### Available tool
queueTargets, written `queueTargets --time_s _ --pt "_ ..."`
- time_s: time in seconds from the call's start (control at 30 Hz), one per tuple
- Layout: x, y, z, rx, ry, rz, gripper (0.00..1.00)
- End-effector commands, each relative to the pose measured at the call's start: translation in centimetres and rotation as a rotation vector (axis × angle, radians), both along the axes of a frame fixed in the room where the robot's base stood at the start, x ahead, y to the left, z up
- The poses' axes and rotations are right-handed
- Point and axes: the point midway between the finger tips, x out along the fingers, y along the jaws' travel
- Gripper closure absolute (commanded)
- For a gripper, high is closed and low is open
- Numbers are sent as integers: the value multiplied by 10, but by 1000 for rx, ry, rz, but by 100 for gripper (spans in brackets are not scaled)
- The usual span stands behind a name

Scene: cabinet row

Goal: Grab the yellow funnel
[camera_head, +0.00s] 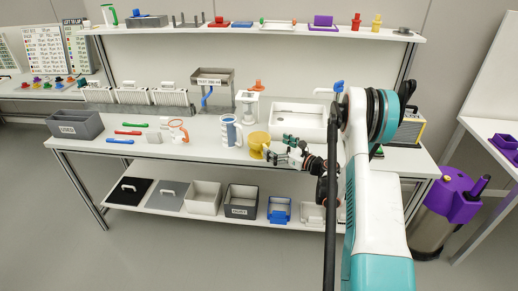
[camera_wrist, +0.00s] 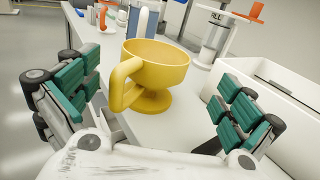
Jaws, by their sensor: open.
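The yellow funnel (camera_head: 258,146) stands upright near the front edge of the white workbench. In the wrist view the funnel (camera_wrist: 160,62) shows a wide bowl on top, a narrower foot below and a loop handle on its left, facing me. My gripper (camera_head: 279,150) is just to the right of the funnel in the head view. In the wrist view its green-padded fingers are spread wide, one on each side of the funnel, and nothing is held. The funnel looks apart from both finger pads.
A white dispenser-like stand (camera_head: 247,105) is behind the funnel.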

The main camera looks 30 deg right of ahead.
Motion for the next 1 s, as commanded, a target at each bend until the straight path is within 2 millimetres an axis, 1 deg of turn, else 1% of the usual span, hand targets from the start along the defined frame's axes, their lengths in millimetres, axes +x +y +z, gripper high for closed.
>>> queueTargets --time_s 0.03,0.1,0.37,0.57,0.6,0.7,0.93,0.97,1.0 --pt "7 3 -1 0 0 1 0" --pt "14 6 -1 -1 0 0 0" --pt "25 12 0 -1 0 0 0" --pt "49 26 -1 -1 1 1 0" --pt "55 28 0 -1 1 1 0" --pt "64 31 1 -1 1 0 0" --pt "66 31 3 -1 1 -1 0" --pt "66 31 3 -1 1 -1 7" --pt "66 31 3 -1 1 -1 16"
